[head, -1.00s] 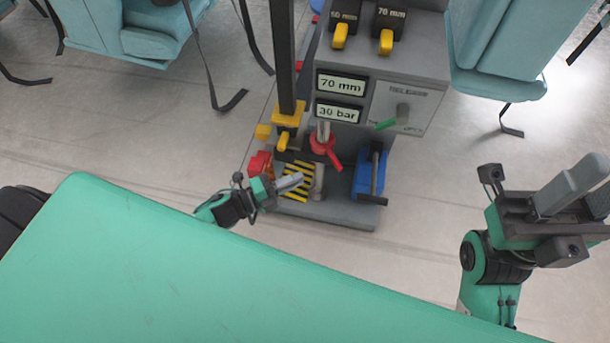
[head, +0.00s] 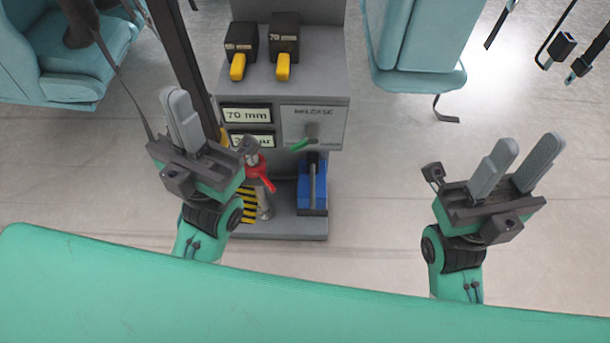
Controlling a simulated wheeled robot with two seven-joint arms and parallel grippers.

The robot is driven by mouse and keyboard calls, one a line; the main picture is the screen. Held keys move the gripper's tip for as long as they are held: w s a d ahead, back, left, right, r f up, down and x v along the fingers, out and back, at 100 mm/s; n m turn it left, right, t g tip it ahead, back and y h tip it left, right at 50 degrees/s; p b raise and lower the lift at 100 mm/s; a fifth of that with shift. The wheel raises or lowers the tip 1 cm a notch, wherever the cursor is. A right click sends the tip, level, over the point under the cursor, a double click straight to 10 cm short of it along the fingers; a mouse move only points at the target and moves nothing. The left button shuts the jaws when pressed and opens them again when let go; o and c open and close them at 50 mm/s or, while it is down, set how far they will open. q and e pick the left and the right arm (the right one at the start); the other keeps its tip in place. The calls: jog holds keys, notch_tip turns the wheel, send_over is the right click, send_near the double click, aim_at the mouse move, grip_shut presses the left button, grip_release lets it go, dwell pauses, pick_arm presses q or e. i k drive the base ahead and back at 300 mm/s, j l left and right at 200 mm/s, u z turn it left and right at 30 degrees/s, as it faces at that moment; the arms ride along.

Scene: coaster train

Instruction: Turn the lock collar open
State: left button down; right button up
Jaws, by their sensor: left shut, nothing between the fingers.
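The red collar with its lever (head: 265,180) sits around a grey upright post low on the machine (head: 300,225). Its lever points down and to the right. Part of the collar is hidden behind my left gripper. My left gripper (head: 181,98) is shut and empty. It is raised to the left of the collar, apart from it, with its fingers pointing up in the picture. My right gripper (head: 528,146) is open and empty, far to the right of the machine, over clear floor.
The machine has a green release lever (head: 303,144), a blue part with a grey bar (head: 312,188) and yellow-handled blocks (head: 284,60). A dark mast (head: 185,65) stands behind my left gripper. Teal seats (head: 420,40) flank it.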

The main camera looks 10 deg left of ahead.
aim_at(259, 170)
jog(key=i+l, duration=0.2)
jog(key=l, duration=0.15)
jog(key=i+l, duration=0.15)
jog(key=l, duration=0.25)
jog(key=i+l, duration=0.2)
jog(key=l, duration=0.15)
jog(key=i+l, duration=0.2)
jog(key=l, duration=0.15)
jog(key=i+l, duration=0.15)
jog(key=l, duration=0.25)
jog(key=i+l, duration=0.2)
jog(key=l, duration=0.15)
jog(key=l+u, duration=0.15)
jog(key=u, duration=0.25)
jog(key=i+l+u, duration=0.1)
jog(key=u, duration=0.3)
jog(key=l+u, duration=0.2)
jog(key=u, duration=0.15)
jog(key=l+u, duration=0.15)
jog(key=u, duration=0.85)
